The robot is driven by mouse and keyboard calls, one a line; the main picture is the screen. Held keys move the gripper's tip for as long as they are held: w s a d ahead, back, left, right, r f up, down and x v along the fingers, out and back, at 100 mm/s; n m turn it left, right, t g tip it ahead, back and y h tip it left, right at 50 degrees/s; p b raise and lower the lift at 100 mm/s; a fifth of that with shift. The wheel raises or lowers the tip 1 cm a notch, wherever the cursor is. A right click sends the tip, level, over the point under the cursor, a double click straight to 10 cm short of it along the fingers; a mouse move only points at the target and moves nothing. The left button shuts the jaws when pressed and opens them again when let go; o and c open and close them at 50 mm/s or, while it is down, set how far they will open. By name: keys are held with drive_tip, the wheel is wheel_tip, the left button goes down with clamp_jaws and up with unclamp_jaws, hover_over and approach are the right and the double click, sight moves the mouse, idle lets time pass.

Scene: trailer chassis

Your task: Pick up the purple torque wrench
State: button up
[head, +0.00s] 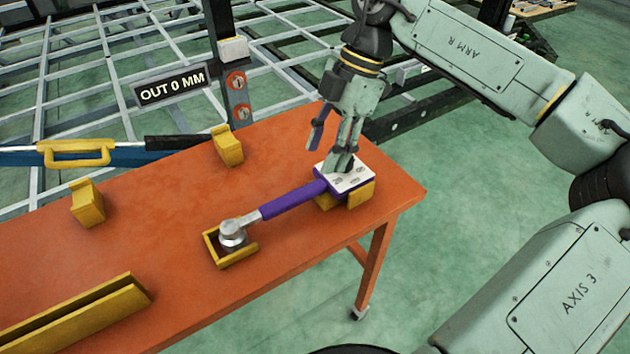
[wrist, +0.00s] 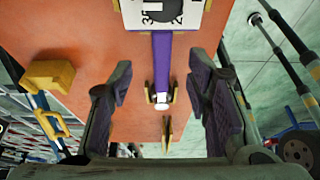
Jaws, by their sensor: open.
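The purple torque wrench (head: 291,201) lies on the orange table, resting in yellow holders at both ends. Its silver head (head: 233,233) sits in the left holder, and a white plate with markings (head: 347,175) is at its other end. My gripper (head: 333,142) is above that plate end with its fingers apart. In the wrist view, the purple shaft (wrist: 162,65) runs down between the open fingers of my gripper (wrist: 165,85), with nothing gripped. The head view cannot show clearly whether a fingertip touches the plate.
Yellow blocks (head: 229,146) (head: 88,203) stand on the orange table (head: 180,260). A long yellow channel (head: 80,312) lies at the front left. A blue bar with a yellow handle (head: 75,152) is along the back edge. A post carries an "OUT 0 MM" sign (head: 171,86).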

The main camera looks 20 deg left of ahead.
sight(308, 188)
drive_tip(key=p+x, duration=0.1)
drive_tip(key=x, duration=0.5)
drive_tip(key=p+x, duration=0.1)
drive_tip(key=x, duration=0.2)
drive_tip(key=shift+s+a+f+p, duration=0.2)
drive_tip(key=shift+s+p, duration=0.1)
drive_tip(key=shift+s, duration=0.2)
drive_tip(key=shift+c, duration=0.6)
clamp_jaws()
